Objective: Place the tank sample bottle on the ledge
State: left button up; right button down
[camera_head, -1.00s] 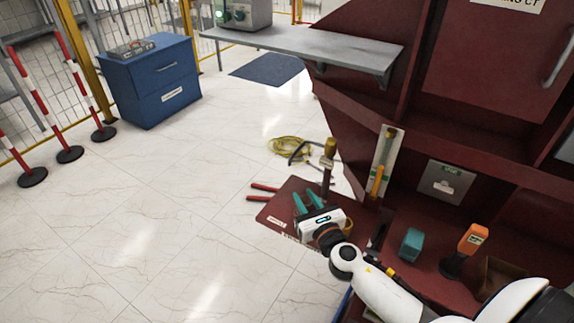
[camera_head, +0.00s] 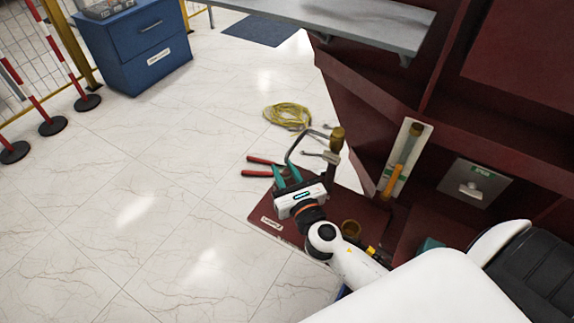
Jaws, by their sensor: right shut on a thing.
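My right gripper (camera_head: 286,176) has a white body and teal fingers. It is at the left part of a dark red ledge (camera_head: 294,236) that juts from the red tank. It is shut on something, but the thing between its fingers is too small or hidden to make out. I cannot pick out the tank sample bottle with certainty. A brownish round object (camera_head: 350,229) is on the ledge, right of my wrist and partly covered by my arm. My left gripper is not in view.
A brass-topped valve (camera_head: 337,140) rises behind the gripper, near a dark curved frame (camera_head: 299,150). Red-handled tool grips (camera_head: 260,166) show at the left. A gauge with an orange tube (camera_head: 403,155) is on the tank. A yellow cable coil (camera_head: 288,115) lies on the floor. A grey shelf (camera_head: 370,22) juts above.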

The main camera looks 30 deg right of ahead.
jog(key=shift+s+r, duration=0.1)
jog(key=shift+s, duration=0.55)
jog(key=shift+a, duration=0.25)
jog(key=c, duration=1.4)
grip_release()
jog(key=o, duration=0.3)
jog(key=shift+d+f, duration=0.1)
jog(key=shift+f, duration=0.1)
jog(key=shift+r, duration=0.25)
jog(key=shift+s+f, duration=0.2)
jog(key=shift+s, duration=0.1)
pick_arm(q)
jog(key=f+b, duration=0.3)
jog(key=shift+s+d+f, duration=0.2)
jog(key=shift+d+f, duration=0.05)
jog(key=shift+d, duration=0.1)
pick_arm(e)
jog(key=s+a, duration=0.1)
jog(key=s, duration=1)
jog(key=shift+s+r, duration=0.15)
